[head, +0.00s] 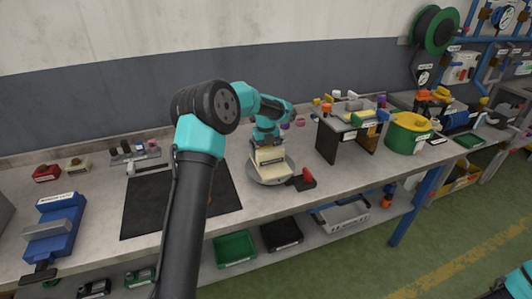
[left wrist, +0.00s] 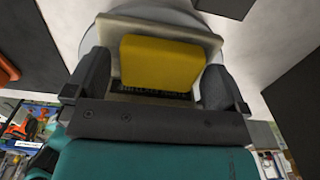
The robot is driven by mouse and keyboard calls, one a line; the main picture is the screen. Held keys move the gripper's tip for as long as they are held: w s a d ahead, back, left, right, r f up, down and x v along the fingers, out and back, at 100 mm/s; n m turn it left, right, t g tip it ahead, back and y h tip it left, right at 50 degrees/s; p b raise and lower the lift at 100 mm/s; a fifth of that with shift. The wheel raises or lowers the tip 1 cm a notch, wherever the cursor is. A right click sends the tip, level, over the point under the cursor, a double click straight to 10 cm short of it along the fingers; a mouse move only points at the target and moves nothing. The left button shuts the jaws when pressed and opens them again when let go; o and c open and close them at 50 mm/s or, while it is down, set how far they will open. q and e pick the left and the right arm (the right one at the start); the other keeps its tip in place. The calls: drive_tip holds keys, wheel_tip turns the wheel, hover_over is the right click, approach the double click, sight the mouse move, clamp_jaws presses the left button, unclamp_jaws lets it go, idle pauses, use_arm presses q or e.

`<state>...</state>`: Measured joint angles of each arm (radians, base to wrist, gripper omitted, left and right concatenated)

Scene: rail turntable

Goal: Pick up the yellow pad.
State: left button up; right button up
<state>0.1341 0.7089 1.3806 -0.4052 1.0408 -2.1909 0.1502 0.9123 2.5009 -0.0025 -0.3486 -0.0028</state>
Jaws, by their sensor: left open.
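The yellow pad (left wrist: 160,62) shows in the left wrist view, on a cream block (left wrist: 118,32) with a dark label. In the head view the cream block (head: 270,164) stands on a round grey turntable (head: 262,181) on the bench; the pad is mostly hidden there by my gripper. My left gripper (left wrist: 155,84) is open, with one finger on each side of the pad and visible gaps between them. In the head view my left gripper (head: 267,142) is right above the block. My right gripper is not in view.
A red-and-black piece (head: 302,180) lies at the turntable's right edge. A black stand (head: 348,135) with small parts is to the right, then a green-and-yellow reel (head: 408,132). A black mat (head: 150,205) and a blue vise (head: 55,225) are to the left.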

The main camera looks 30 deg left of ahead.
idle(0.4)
use_arm(q)
drive_tip(key=c, duration=0.9)
wheel_tip(320, 180, up, 10)
idle(0.3)
